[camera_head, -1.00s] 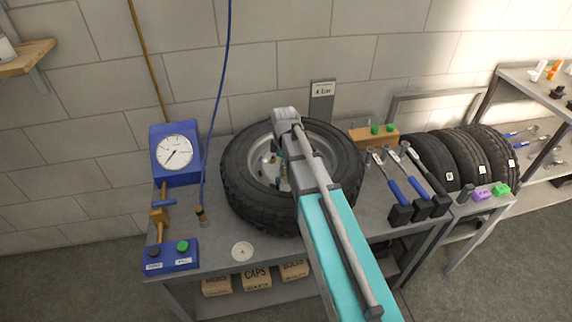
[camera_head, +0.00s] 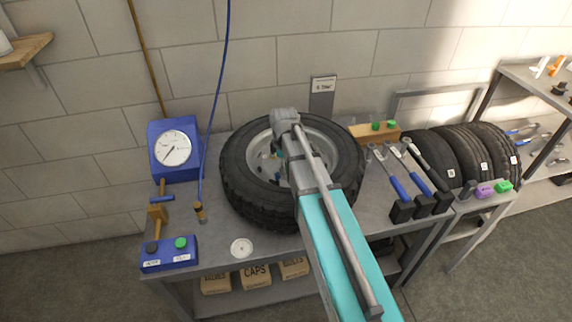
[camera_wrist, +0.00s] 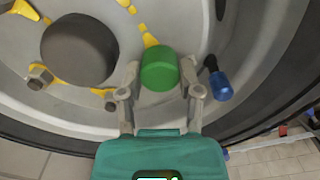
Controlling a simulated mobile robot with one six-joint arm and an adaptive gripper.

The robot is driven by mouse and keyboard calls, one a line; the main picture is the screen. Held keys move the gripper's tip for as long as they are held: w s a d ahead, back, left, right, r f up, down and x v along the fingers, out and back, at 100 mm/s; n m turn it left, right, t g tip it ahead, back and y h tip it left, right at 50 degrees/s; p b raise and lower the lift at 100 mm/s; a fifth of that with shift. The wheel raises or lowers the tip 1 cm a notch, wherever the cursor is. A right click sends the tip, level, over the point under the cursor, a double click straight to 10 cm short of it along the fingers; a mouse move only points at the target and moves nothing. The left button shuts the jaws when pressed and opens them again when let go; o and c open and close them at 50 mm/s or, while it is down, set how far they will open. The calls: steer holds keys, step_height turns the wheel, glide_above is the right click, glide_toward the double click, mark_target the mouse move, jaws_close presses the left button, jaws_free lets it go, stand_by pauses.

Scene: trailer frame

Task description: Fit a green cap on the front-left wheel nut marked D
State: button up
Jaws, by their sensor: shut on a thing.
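My gripper (camera_wrist: 160,85) is shut on a green cap (camera_wrist: 160,70), one finger on each side, in the wrist view. The cap is over the grey wheel rim (camera_wrist: 60,110); I cannot tell if it touches a nut, as whatever is beneath it is hidden. No letter D is readable. In the head view the tyre (camera_head: 240,190) lies on the bench, with my arm reaching over it and hiding most of my gripper.
A blue-tipped valve stem (camera_wrist: 220,85) stands close to the right finger. A white disc (camera_head: 241,248) lies on the front edge.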

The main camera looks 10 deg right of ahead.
steer(key=o, duration=1)
steer(key=shift+r, duration=0.2)
stand_by(0.3)
steer(key=shift+r+p, duration=3.85)
steer(key=shift+p, duration=0.2)
steer(key=shift+s, duration=0.1)
